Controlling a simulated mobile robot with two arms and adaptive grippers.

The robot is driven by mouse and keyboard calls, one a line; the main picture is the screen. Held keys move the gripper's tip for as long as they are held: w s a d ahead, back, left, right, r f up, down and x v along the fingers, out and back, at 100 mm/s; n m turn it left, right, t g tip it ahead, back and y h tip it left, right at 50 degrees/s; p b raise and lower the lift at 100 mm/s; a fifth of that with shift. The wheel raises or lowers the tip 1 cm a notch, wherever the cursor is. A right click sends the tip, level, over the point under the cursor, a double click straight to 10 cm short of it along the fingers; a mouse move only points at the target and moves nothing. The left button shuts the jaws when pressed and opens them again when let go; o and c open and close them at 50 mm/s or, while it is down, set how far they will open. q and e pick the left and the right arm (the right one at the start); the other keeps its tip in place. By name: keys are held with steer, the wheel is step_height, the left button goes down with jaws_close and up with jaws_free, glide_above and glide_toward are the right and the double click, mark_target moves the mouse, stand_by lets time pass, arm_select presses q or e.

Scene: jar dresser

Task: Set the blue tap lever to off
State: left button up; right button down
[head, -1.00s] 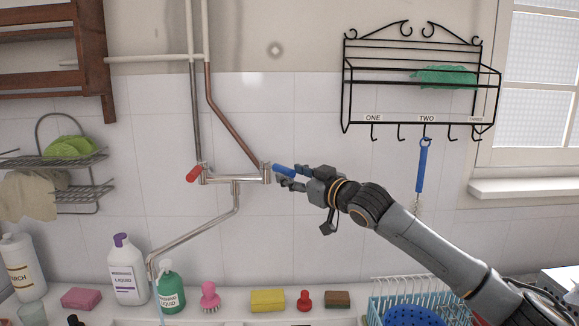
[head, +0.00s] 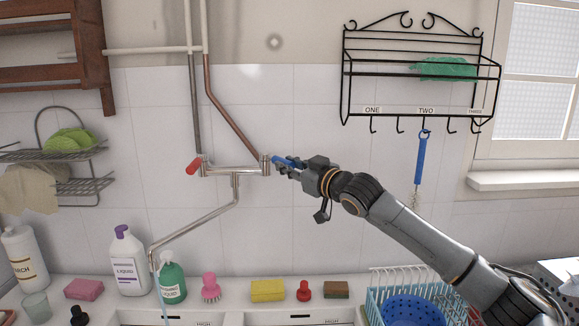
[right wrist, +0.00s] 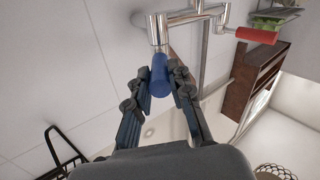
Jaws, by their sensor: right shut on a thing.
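The wall tap (head: 236,170) is a chrome mixer with a red lever (head: 193,167) on its left end and the blue lever (head: 282,160) on its right end. In the head view the blue lever points right, towards my right gripper (head: 288,168). In the right wrist view the blue lever (right wrist: 159,75) stands between the two dark fingers of my right gripper (right wrist: 163,88), which is shut on it. The fingers partly hide the lever in the head view. A pale blue stream (head: 161,298) falls from the tap's spout. My left gripper is not in view.
A black wire rack (head: 345,100) with hooks and a hanging blue brush (head: 421,160) is on the wall at right. Bottles, sponges and small brushes line the counter (head: 235,290) below. A blue dish basket (head: 373,300) stands under my arm. The wall around the tap is clear.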

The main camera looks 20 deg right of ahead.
steer(key=a+m+h+b, duration=0.6)
steer(key=m+h+b, duration=0.1)
steer(key=h, duration=0.4)
steer(key=shift+a, duration=0.35)
steer(key=shift+s, duration=0.1)
steer(key=c, duration=1.2)
jaws_free()
